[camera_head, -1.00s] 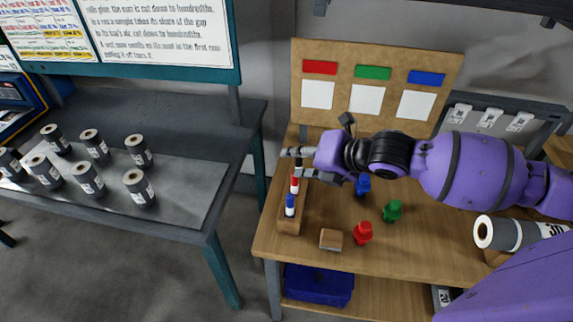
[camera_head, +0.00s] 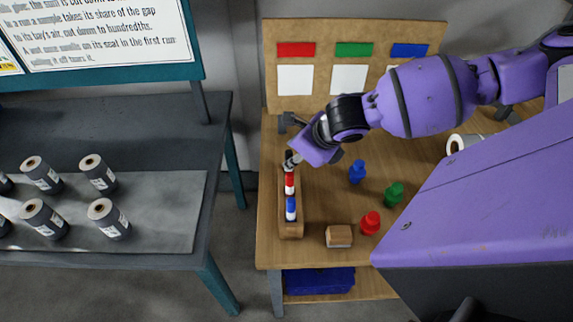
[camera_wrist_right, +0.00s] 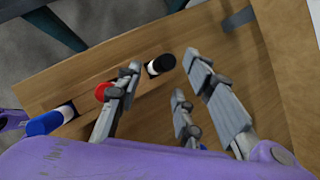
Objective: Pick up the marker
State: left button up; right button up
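A wooden holder (camera_head: 291,230) stands on the wooden table with a red-and-white marker (camera_head: 290,183) and a blue-and-white marker (camera_head: 291,208) upright in it. In the right wrist view there is also a black-and-white marker (camera_wrist_right: 161,65), beyond the red marker (camera_wrist_right: 102,91) and the blue marker (camera_wrist_right: 48,123). My right gripper (camera_head: 288,143) is over the holder's far end and hides part of it in the head view. In the wrist view its fingers (camera_wrist_right: 168,88) are spread and empty, with the black-and-white marker between and beyond their tips. My left gripper is out of view.
A wooden block (camera_head: 339,236) and red (camera_head: 370,223), green (camera_head: 394,194) and blue (camera_head: 357,172) figures stand right of the holder. A board (camera_head: 315,60) with coloured labels stands behind. A grey table (camera_head: 180,225) with several rolls is at left, across a gap.

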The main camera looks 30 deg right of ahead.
jog(key=x, duration=0.5)
jog(key=shift+a+r, duration=0.1)
jog(key=shift+a, duration=0.1)
jog(key=shift+w, duration=0.1)
grip_shut()
